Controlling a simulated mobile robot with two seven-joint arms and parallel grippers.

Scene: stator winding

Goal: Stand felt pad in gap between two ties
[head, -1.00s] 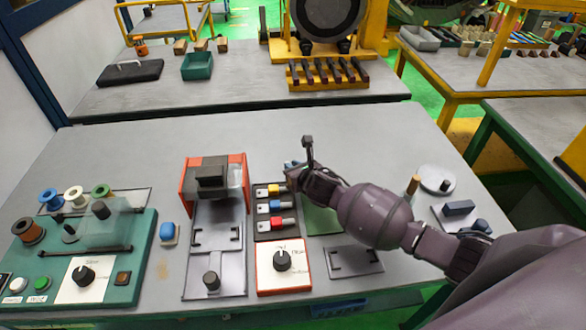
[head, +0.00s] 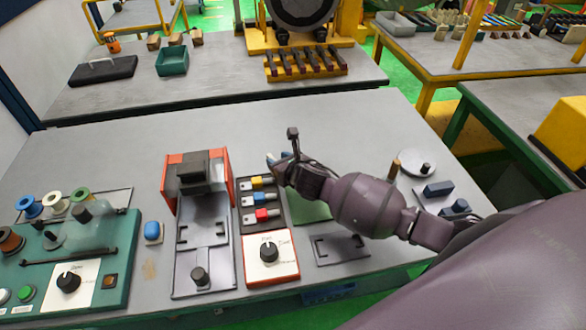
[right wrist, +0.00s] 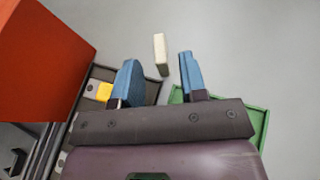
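A small cream block, which looks like the felt pad (right wrist: 161,54), stands on the grey table in the right wrist view. My right gripper (right wrist: 160,80) is open, its two blue fingers apart. The pad shows beyond the fingertips, near the line of the gap between them, and nothing is held. In the head view my right gripper (head: 274,160) is over the table, just past the far end of the dark tray of colored parts. I cannot make out the pad there. I cannot identify the two ties in either view. My left gripper is not in view.
An orange-sided machine (head: 197,180) stands left of my right gripper; its orange side (right wrist: 40,55) is close in the wrist view. The table behind the gripper is clear.

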